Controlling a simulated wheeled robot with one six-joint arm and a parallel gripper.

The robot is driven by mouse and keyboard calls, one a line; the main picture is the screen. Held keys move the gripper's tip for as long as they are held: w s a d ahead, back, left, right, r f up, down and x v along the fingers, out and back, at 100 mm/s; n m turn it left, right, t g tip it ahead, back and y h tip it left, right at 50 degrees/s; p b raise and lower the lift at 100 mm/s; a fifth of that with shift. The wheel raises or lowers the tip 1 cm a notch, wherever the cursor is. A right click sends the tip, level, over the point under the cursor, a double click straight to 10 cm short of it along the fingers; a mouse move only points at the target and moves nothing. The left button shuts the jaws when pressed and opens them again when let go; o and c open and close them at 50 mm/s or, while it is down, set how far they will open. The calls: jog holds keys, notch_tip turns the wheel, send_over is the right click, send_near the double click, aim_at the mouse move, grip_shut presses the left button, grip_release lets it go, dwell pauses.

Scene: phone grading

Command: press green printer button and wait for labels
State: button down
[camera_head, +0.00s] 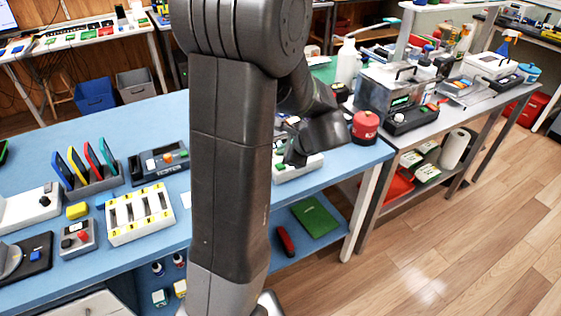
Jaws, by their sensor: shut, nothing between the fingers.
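A white device that looks like the label printer (300,171) stands near the right end of the blue table. It is partly hidden behind my arm. A small green spot, apparently the green button (281,166), shows on its left part. My gripper (291,160) is shut and empty, pointing down right at the device close to the green spot. I cannot tell whether the fingertips touch the button. No label can be made out coming from the device.
A red round container (365,126) stands right of my gripper at the table's corner. A white slotted tray (140,214), a rack of coloured phones (92,180) and a dark device (158,163) stand left of my arm. A grey side table (440,118) with equipment stands at right.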

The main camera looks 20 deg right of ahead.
jog(key=shift+r+p, duration=0.9)
jog(key=shift+r, duration=0.6)
jog(key=shift+a+f, duration=0.1)
